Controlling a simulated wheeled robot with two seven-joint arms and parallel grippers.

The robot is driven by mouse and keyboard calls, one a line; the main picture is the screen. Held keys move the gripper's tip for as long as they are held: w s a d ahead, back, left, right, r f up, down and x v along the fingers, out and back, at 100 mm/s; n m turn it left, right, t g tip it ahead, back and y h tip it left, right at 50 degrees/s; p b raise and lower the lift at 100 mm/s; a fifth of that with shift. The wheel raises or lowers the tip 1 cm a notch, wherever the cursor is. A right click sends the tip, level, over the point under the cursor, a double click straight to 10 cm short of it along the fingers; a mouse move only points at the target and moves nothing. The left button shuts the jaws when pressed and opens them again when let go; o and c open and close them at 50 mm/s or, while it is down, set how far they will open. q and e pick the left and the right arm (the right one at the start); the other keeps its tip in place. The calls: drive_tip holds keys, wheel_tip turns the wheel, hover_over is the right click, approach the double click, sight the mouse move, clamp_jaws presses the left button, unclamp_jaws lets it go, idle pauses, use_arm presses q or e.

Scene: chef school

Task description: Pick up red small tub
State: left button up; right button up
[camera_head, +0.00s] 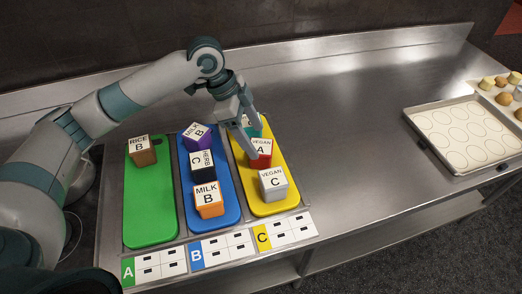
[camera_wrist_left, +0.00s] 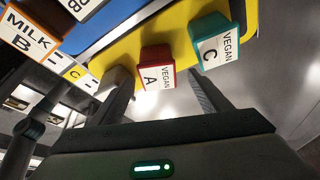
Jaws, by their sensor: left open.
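The red small tub (camera_head: 261,153) has a white lid marked VEGAN A and stands on the yellow board (camera_head: 248,194), between a teal tub (camera_head: 254,130) behind it and a grey tub (camera_head: 273,186) marked VEGAN C in front. My left gripper (camera_head: 250,132) is open and angled down at the red tub, partly covering the teal tub. In the left wrist view, the red tub (camera_wrist_left: 156,66) appears between the two spread fingers (camera_wrist_left: 160,88), with nothing gripped. The teal tub (camera_wrist_left: 212,42) is beside it, near one finger. My right gripper is not in view.
The blue board (camera_head: 226,217) holds purple, black and orange tubs. The green board (camera_head: 150,210) holds a brown tub (camera_head: 142,151). A baking tray (camera_head: 430,139) lies at the right. The steel counter (camera_head: 345,130) between is clear.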

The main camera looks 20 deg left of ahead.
sight(257, 146)
use_arm(q)
drive_tip(key=shift+x, duration=0.9)
drive_tip(key=shift+f+p, duration=0.15)
drive_tip(key=shift+p, duration=0.15)
drive_tip(key=p+x, duration=0.1)
drive_tip(key=x, duration=0.1)
drive_tip(key=p+x, duration=0.1)
drive_tip(key=x, duration=0.1)
drive_tip(key=shift+s+a, duration=0.15)
drive_tip(key=shift+s, duration=0.1)
drive_tip(key=shift+f, duration=0.5)
